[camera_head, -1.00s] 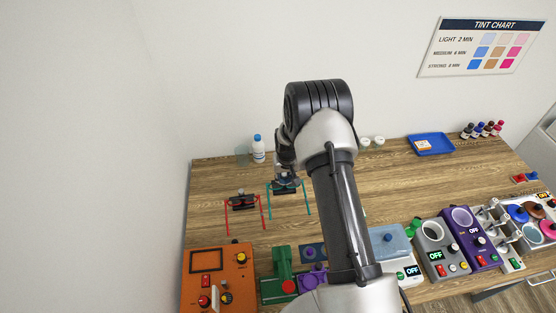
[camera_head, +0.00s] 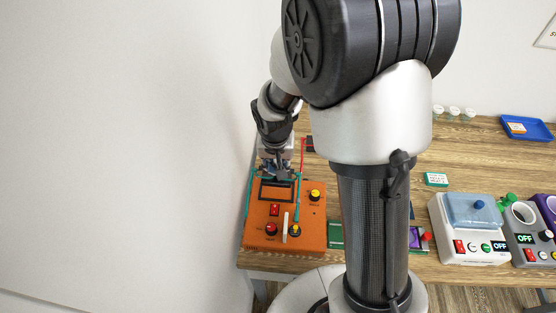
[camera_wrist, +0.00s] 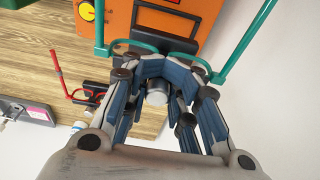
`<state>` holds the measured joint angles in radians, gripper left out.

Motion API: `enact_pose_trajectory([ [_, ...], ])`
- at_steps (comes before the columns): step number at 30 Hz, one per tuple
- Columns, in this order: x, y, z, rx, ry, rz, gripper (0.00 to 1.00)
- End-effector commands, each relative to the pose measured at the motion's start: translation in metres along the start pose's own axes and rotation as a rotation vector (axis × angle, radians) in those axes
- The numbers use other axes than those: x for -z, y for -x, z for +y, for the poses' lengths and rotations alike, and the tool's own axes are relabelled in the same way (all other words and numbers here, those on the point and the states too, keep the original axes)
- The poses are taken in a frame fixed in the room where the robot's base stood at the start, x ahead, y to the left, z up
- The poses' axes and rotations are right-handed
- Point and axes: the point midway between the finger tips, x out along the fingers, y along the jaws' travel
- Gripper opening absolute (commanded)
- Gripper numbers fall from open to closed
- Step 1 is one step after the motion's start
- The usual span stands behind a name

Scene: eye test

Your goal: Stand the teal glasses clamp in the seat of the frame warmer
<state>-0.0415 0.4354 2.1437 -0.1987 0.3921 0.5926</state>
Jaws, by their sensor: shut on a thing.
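My gripper (camera_head: 275,168) is shut on the teal glasses clamp, a dark clamp with teal glasses (camera_head: 298,195) whose two arms reach down on either side. In the wrist view, my gripper (camera_wrist: 160,68) grips it at the middle and the teal glasses (camera_wrist: 245,45) spread out left and right. The frame warmer (camera_head: 313,228) is an orange box with a dark rectangular seat (camera_head: 276,184) near its back; the seat also shows in the wrist view (camera_wrist: 168,12). The clamp hangs over the warmer's back part, by the seat. I cannot tell whether they touch.
A red glasses clamp (camera_wrist: 78,92) stands beside the warmer, mostly hidden in the head view. White wall lies close on the left. A white machine with a blue lid (camera_head: 474,212) and a blue tray (camera_head: 526,128) are to the right. My arm hides the middle.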

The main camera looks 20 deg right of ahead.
Motion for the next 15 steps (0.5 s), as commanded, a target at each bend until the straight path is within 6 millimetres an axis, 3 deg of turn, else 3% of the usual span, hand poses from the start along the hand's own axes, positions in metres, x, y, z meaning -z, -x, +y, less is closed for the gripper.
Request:
enact_pose_trajectory([
  [7,-0.003,-0.005,0.0,0.0,-0.003,0.002,0.01],
  [15,-0.007,-0.027,0.0,0.0,-0.002,0.002,0.01],
])
